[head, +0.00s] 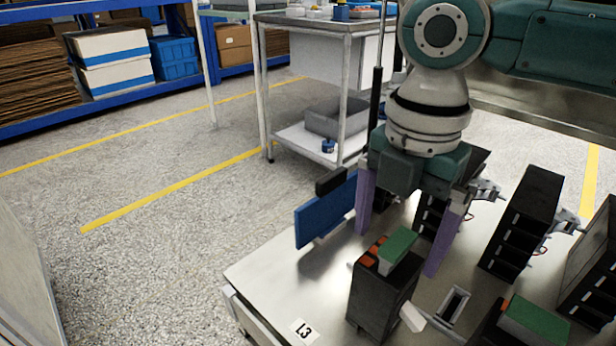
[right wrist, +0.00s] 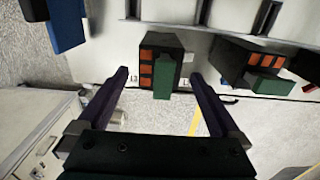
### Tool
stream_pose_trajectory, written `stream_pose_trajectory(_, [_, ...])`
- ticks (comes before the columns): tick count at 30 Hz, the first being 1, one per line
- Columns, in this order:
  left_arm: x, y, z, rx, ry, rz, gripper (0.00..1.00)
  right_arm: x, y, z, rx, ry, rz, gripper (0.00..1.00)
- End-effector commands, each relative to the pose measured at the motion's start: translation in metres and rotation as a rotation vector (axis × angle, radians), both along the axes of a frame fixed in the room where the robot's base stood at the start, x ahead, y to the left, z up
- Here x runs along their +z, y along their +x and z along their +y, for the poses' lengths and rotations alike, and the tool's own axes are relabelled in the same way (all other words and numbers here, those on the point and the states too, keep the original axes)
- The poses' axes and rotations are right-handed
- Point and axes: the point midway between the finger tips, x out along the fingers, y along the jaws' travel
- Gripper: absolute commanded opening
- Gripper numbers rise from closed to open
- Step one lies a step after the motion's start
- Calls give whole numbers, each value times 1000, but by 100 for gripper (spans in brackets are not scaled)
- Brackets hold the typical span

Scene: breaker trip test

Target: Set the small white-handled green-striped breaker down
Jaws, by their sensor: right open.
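A small black breaker (head: 378,298) with a green top stripe, orange squares and a white handle (head: 412,317) stands upright on the metal table (head: 262,285) near the L3 label. In the right wrist view the breaker (right wrist: 160,62) lies between the two finger lines, with a gap on each side. My right gripper (head: 397,254) is open and points down over it, its purple fingers apart and holding nothing; it also shows in the right wrist view (right wrist: 160,75). The breaker's underside is hidden. My left gripper is not in view.
Another green-striped breaker (head: 535,322) stands to the right. A black rack (head: 520,225) with slots stands behind it. A blue panel (head: 325,212) with a black block is at the table's left edge. A slotted plate (head: 455,303) lies between the breakers.

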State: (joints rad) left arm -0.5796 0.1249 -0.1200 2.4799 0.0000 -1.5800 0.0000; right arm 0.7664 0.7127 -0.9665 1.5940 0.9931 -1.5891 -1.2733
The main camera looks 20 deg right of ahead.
Motion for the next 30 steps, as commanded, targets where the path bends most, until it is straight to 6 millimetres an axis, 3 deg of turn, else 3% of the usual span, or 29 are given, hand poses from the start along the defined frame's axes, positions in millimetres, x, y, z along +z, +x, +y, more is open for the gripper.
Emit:
stream_pose_trajectory(1, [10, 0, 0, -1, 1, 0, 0, 18, 1, -1, 1, -1, -4, 100])
stream_pose_trajectory(6, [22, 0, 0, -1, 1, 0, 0, 54, 1, 0, 0, -1, -3, 100])
stream_pose_trajectory(13, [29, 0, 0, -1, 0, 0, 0, 77, 0, 1, -3, 1, -1, 100])
stream_pose_trajectory(17, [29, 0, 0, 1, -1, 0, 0, 65, -10, 20, -38, 29, -10, 100])
stream_pose_trajectory(20, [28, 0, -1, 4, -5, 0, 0, 45, -28, 52, -139, 93, -35, 100])
stream_pose_trajectory(25, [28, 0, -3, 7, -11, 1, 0, 22, -67, 103, -521, 263, -82, 100])
stream_pose_trajectory(27, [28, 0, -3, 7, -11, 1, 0, 18, -81, 110, -737, 322, -91, 100])
stream_pose_trajectory(30, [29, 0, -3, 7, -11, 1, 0, 14, -102, 102, -1068, 366, -104, 100])
